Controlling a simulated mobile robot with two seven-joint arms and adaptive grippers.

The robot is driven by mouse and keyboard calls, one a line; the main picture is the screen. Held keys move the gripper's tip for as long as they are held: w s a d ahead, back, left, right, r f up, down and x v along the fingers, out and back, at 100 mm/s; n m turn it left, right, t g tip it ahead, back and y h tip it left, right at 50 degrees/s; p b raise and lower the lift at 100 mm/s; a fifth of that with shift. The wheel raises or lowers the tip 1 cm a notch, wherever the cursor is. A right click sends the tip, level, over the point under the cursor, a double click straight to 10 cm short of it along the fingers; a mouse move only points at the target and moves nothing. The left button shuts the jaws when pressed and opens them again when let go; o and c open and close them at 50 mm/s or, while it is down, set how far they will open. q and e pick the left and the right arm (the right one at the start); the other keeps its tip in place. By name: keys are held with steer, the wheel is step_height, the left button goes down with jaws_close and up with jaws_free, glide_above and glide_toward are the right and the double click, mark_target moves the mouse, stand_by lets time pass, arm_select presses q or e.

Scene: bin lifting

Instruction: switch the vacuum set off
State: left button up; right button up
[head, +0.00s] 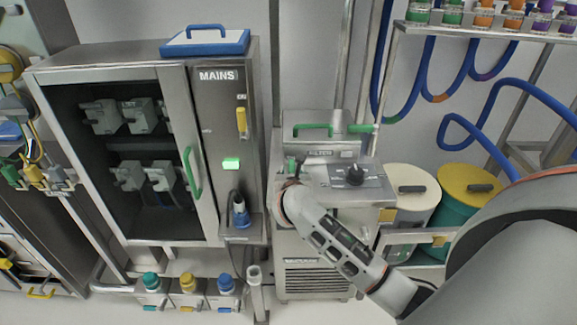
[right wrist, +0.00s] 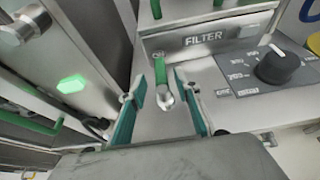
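The vacuum set (head: 330,180) is the steel cabinet in the middle of the head view, with a black dial (head: 355,174) on its sloped top panel. In the right wrist view a small lever switch with a green grip (right wrist: 161,72) and a metal base stands below the FILTER label (right wrist: 204,40). My right gripper (right wrist: 160,98) is open, with one teal finger on each side of the lever and visible gaps. In the head view the right wrist hides most of the lever area. My left gripper is out of view.
The MAINS cabinet (head: 221,130) stands close on the left, with a lit green lamp (head: 231,164) and a yellow handle (head: 242,121). The black dial (right wrist: 277,66) is right of the lever. Yellow-lidded (head: 466,185) and cream-lidded (head: 410,188) drums stand right.

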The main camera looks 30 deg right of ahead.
mark_target(292, 167)
steer(key=shift+x, duration=3.15)
jaws_close()
